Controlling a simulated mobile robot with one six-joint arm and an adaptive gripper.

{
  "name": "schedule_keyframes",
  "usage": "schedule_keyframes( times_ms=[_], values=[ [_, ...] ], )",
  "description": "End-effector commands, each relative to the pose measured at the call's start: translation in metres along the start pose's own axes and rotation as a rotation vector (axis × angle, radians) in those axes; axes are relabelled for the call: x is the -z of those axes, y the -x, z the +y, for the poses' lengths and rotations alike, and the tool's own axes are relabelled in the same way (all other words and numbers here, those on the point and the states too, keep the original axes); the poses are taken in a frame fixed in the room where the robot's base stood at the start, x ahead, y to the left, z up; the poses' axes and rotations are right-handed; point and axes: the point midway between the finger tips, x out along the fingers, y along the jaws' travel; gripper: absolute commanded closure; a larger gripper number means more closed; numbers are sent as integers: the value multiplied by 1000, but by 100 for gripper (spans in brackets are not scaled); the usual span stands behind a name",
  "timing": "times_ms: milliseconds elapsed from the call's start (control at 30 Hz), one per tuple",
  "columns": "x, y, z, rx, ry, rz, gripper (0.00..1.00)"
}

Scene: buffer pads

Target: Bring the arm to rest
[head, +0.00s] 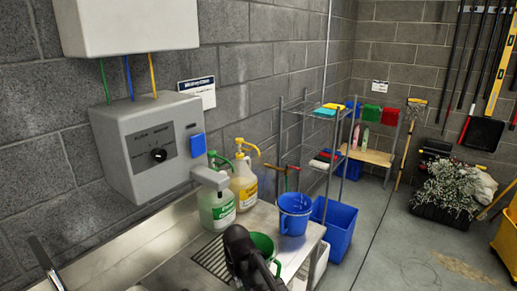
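A dark part of my arm, seemingly my gripper (243,258), shows at the bottom middle, above the steel counter (312,240). Its fingers cannot be made out, so I cannot tell whether it is open or shut. A green jug (264,243) is right behind and beside it, partly hidden by it. I cannot tell whether the two touch.
A green-labelled bottle (216,207), a yellow-labelled bottle (243,185) and a blue jug (294,213) stand on the counter. A grey dispenser box (150,150) is on the wall.

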Motion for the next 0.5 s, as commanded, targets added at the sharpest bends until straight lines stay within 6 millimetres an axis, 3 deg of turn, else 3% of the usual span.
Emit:
schedule_keyframes(
  times_ms=[200, 500],
  values=[
    [-45, 0, 53, 0, -179, 0, 100],
    [-107, 0, 112, 0, -417, -1, 100]
  ],
)
